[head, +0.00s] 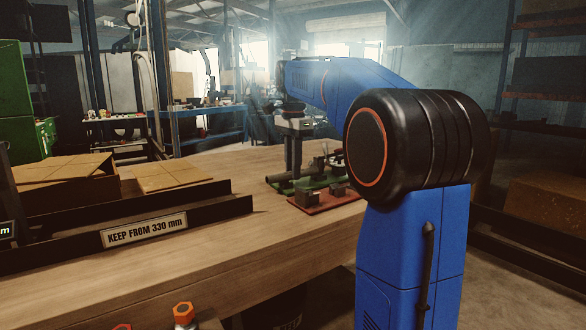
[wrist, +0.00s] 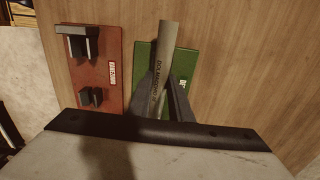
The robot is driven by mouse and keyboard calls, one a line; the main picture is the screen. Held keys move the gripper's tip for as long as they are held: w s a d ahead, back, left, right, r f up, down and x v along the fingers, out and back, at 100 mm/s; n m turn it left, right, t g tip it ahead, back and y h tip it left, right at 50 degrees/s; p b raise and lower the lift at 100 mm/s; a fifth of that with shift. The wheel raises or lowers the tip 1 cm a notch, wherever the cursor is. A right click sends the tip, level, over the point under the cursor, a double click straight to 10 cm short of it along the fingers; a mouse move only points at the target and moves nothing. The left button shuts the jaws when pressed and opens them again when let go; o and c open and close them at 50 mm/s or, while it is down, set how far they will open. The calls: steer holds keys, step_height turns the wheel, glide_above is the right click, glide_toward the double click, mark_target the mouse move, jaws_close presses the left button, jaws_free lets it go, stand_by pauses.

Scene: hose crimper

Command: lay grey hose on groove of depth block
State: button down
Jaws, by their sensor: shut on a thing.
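My gripper (wrist: 163,88) is shut on the grey hose (wrist: 164,45) in the wrist view. The hose runs lengthwise between the fingers, with dark print on its side, and its far end sticks out past them. It is over the green board (wrist: 185,68); I cannot tell whether it touches anything below. In the head view my gripper (head: 292,168) points down at the green board (head: 312,182), and the hose (head: 279,178) shows as a dark cylinder at its left. I cannot make out the depth block or its groove for certain; the fingers and hose cover part of the green board.
A red board (wrist: 97,70) lies left of the green one, carrying a larger dark block (wrist: 78,42) and a smaller one (wrist: 90,97). In the head view a dark rail with a "KEEP FROM 330 mm" sign (head: 144,231) and cardboard boxes (head: 65,180) stand left.

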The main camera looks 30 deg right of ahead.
steer(key=shift+f, duration=0.85)
stand_by(1.5)
steer(key=c, duration=1.6)
jaws_free()
steer(key=shift+o, duration=0.3)
steer(key=shift+r, duration=4.2)
